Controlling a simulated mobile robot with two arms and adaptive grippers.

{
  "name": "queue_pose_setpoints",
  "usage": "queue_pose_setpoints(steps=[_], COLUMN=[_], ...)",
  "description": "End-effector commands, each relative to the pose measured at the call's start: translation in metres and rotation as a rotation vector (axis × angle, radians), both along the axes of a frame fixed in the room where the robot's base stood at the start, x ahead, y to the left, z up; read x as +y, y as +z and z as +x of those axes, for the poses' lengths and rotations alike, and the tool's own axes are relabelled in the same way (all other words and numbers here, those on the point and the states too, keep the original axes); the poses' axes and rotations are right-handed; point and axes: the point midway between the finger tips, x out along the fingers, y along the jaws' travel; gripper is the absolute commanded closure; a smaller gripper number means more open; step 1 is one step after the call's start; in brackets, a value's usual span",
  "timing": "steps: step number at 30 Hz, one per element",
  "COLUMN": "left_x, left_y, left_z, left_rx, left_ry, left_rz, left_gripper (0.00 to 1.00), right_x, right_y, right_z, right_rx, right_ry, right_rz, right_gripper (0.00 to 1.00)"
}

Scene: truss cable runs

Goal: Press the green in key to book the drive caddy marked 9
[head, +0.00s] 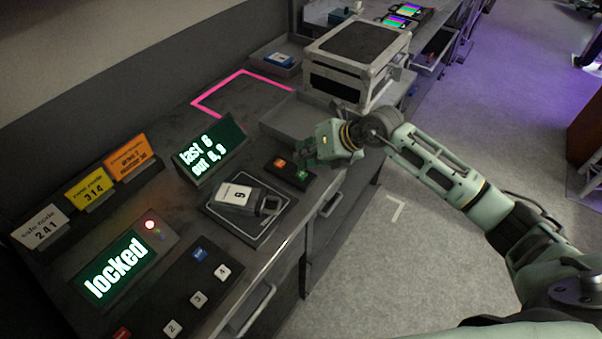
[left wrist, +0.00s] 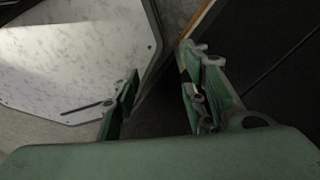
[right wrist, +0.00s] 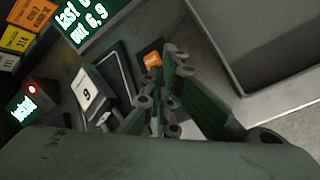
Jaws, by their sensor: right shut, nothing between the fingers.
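The drive caddy marked 9 (head: 250,200) lies on a dark outlined pad (head: 222,213) on the bench; it also shows in the right wrist view (right wrist: 87,95). A small dark box beside the pad carries an orange key (head: 280,163) and a green key (head: 303,175). My right gripper (head: 309,158) is shut and empty, with its fingertips just above and beside the green key; contact cannot be told. In the right wrist view the orange key (right wrist: 153,60) shows past the fingers, which hide the green key. My left gripper (left wrist: 158,100) is open and empty, outside the head view.
A display (head: 210,150) reads "last 6" and "out 6,9". Another display (head: 115,268) reads "locked", next to a lit red lamp (head: 149,225). A number keypad (head: 185,290) sits at the front. A grey tray (head: 290,118) and a cased box (head: 355,60) stand behind my right gripper.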

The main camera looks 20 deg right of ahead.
Motion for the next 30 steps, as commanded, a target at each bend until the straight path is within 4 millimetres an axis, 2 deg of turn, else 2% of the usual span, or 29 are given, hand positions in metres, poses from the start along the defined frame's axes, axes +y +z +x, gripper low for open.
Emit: queue_pose_setpoints(steps=[20,30], left_x=[0.0004,0.0005], left_y=[0.0000,-0.0062], left_z=[0.0002,0.0002], left_rx=[0.000,0.000], left_ry=[0.001,0.001], left_rz=[0.001,0.001], left_gripper=[0.60,0.60], right_x=[-0.0001,-0.0001], right_y=[0.0000,-0.0091], right_z=[0.0001,-0.0001], right_rx=[0.000,0.000], right_ry=[0.000,0.000], right_rz=[0.000,0.000], right_gripper=[1.00,1.00])
